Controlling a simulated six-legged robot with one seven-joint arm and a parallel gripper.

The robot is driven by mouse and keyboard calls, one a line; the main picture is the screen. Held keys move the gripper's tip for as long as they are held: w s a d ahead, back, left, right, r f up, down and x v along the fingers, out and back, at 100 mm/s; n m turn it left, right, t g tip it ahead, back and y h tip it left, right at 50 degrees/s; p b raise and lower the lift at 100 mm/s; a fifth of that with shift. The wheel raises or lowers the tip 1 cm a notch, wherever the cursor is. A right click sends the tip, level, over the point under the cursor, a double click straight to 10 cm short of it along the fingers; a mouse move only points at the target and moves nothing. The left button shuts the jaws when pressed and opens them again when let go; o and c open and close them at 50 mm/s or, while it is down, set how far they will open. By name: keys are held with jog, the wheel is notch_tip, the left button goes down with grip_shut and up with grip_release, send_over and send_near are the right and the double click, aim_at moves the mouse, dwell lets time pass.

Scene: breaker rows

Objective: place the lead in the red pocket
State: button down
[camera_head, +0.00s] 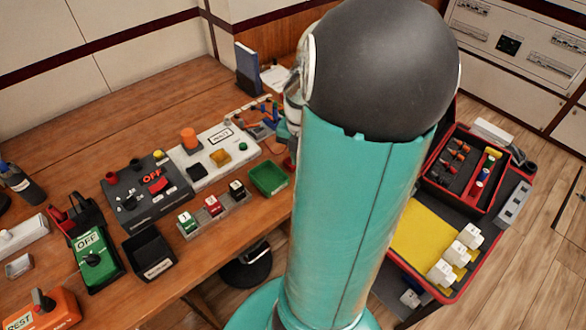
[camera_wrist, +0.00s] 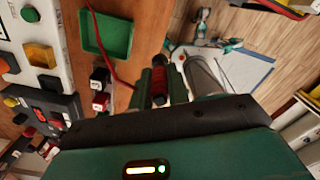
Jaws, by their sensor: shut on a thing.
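In the wrist view my gripper (camera_wrist: 160,68) is shut on a red lead (camera_wrist: 158,85), whose ribbed red plug shows between the dark fingers. A thin red cable curves from it toward the upper left, past the green tray (camera_wrist: 107,36). In the head view my own teal arm hides the gripper and the held lead. A red-edged box (camera_head: 432,172) at the right holds several red and black plug-like pieces. I cannot tell for sure which thing is the red pocket.
On the wooden table stand a grey panel marked OFF (camera_head: 135,205), a white panel (camera_head: 186,170) with buttons, a black bin (camera_head: 150,258) and a green tray (camera_head: 268,180). A yellow mat (camera_head: 415,230) with white blocks lies at the right. Bare wood shows at the back left.

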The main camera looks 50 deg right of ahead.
jog(key=shift+s+d+f, duration=0.1)
jog(key=w+d+f, duration=0.9)
jog(key=shift+w+d, duration=0.1)
jog(key=shift+w, duration=0.15)
jog(key=shift+w+d+f, duration=0.25)
jog(key=shift+f, duration=1.8)
jog(key=shift+f, duration=0.15)
jog(key=c, duration=1.3)
grip_release()
jog(key=shift+c, duration=0.2)
